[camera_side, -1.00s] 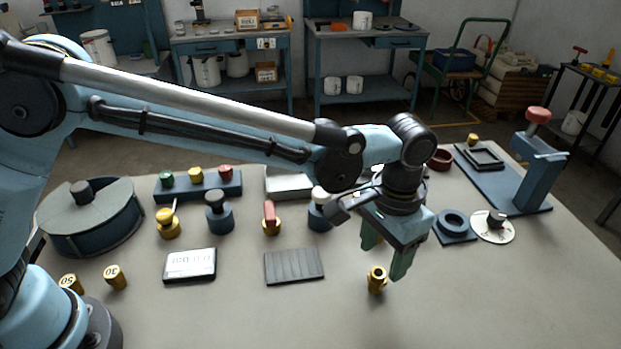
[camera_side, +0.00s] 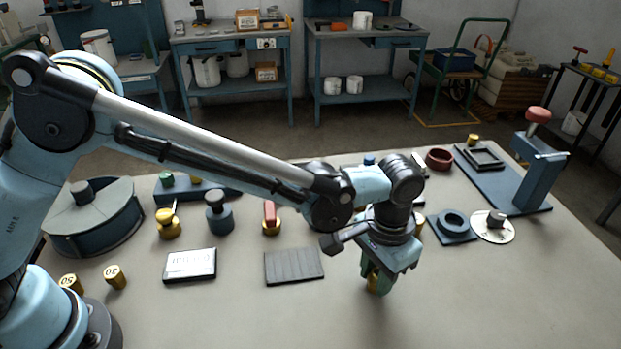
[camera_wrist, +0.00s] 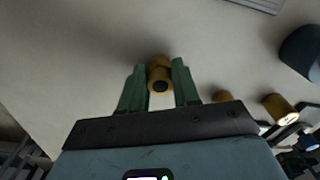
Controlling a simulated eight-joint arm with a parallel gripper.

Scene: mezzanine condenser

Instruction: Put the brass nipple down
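The brass nipple (camera_side: 372,284) is a small gold-coloured fitting on the grey table, to the right of the ribbed dark pad. My gripper (camera_side: 376,278) points down around it, one green finger on each side. In the wrist view the nipple (camera_wrist: 160,76) sits between the two fingertips of my gripper (camera_wrist: 159,78), its dark round bore facing the camera. The fingers appear closed against its sides. In the side view the fingers partly hide it, and it appears at or very near table height.
The ribbed dark pad (camera_side: 294,266) and a white-faced box (camera_side: 190,265) lie to the left. A brass valve with a red handle (camera_side: 271,219) stands behind the pad. A blue ring block (camera_side: 453,226) and pale disc (camera_side: 493,227) lie right. The front right table is clear.

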